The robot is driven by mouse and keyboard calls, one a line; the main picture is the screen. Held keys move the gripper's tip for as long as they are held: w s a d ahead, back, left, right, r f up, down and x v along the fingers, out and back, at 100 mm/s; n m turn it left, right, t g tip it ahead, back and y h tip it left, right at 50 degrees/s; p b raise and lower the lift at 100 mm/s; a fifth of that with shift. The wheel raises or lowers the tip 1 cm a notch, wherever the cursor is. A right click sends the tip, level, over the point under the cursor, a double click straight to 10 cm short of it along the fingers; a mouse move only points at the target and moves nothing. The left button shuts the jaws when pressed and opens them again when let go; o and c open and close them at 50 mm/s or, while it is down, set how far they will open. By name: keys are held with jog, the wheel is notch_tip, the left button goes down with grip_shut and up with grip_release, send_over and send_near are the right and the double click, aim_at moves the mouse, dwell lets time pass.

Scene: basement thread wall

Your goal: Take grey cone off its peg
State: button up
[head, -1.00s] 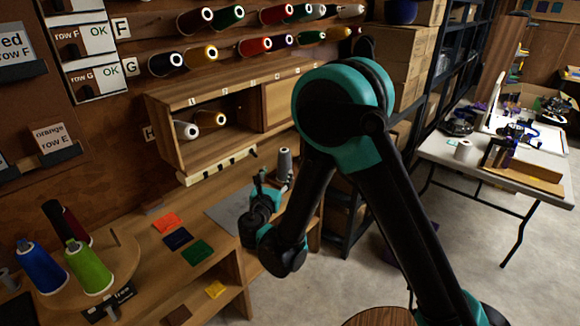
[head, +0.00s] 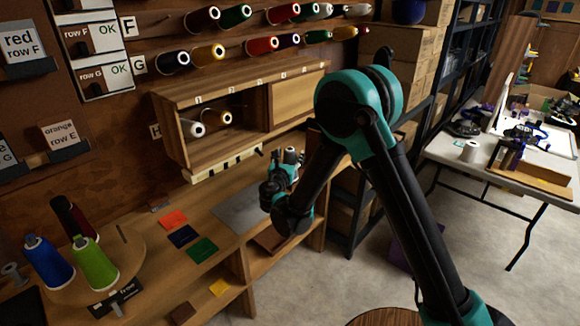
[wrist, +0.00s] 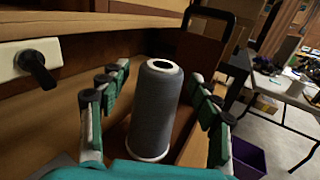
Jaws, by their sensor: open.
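The grey cone (wrist: 156,112) stands upright on the wooden bench in the wrist view, with a pale lower rim and a dark hole in its top. My gripper (wrist: 160,76) is open, with its green-padded fingers on either side of the cone and a visible gap on both sides. In the head view the cone's top (head: 291,155) shows just beyond my gripper (head: 287,170), which hides most of it. The peg under the cone is hidden.
A wooden cubby (head: 240,115) and a pale strip with black pegs (wrist: 30,62) are beside the gripper. A dark-framed brown panel (wrist: 200,45) stands behind the cone. Blue, green and dark red cones (head: 97,265) stand at the bench's left.

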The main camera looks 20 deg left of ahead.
jog(key=shift+w+a, duration=0.1)
jog(key=shift+w, duration=0.65)
grip_shut()
